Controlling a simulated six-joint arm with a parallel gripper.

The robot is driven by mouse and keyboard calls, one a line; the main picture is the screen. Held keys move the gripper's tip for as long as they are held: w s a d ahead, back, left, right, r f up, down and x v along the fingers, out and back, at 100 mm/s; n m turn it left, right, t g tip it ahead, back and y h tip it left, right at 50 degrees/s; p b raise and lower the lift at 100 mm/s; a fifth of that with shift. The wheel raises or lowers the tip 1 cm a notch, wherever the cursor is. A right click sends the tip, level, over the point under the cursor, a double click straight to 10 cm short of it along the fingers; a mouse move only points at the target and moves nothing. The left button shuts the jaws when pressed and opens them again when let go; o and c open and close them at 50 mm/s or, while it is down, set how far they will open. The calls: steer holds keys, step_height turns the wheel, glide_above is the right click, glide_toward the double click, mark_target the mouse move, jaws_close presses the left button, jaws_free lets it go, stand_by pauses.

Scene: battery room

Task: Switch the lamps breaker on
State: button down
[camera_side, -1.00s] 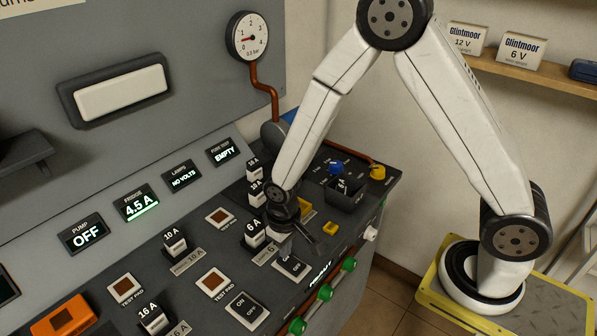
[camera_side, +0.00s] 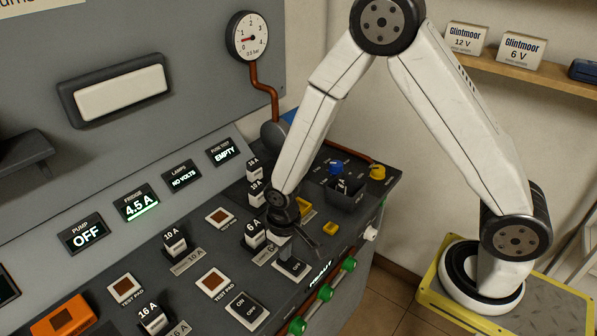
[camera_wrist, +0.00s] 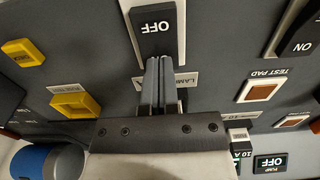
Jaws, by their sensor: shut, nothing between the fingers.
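The lamps breaker is a dark rocker in a white frame (camera_wrist: 157,30), with OFF showing upside down in the wrist view. It also shows in the side view (camera_side: 292,269), partly behind my gripper. Its label (camera_wrist: 184,79) is partly covered by my fingers. My gripper (camera_wrist: 158,62) is shut and empty, its tips at the rocker's lower edge in the wrist view. In the side view my gripper (camera_side: 290,246) is low over the panel just above the rocker; I cannot tell whether it touches. The lamps display (camera_side: 183,177) reads NO VOLTS.
A 6 A fuse block (camera_side: 255,234) stands close left of my gripper. Another rocker (camera_side: 247,307) and a test pad (camera_side: 215,283) lie to the left. Yellow parts (camera_wrist: 75,105), a blue knob (camera_side: 336,167) and green knobs (camera_side: 325,292) are nearby.

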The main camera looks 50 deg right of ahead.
stand_by(0.3)
steer(key=shift+r, duration=3.45)
steer(key=s+d+r+t, duration=0.2)
steer(key=s+d+r, duration=0.4)
steer(key=s+d, duration=0.1)
steer(key=shift+s+d+t, duration=0.2)
steer(key=shift+d+t, duration=0.1)
steer(key=shift+d, duration=0.2)
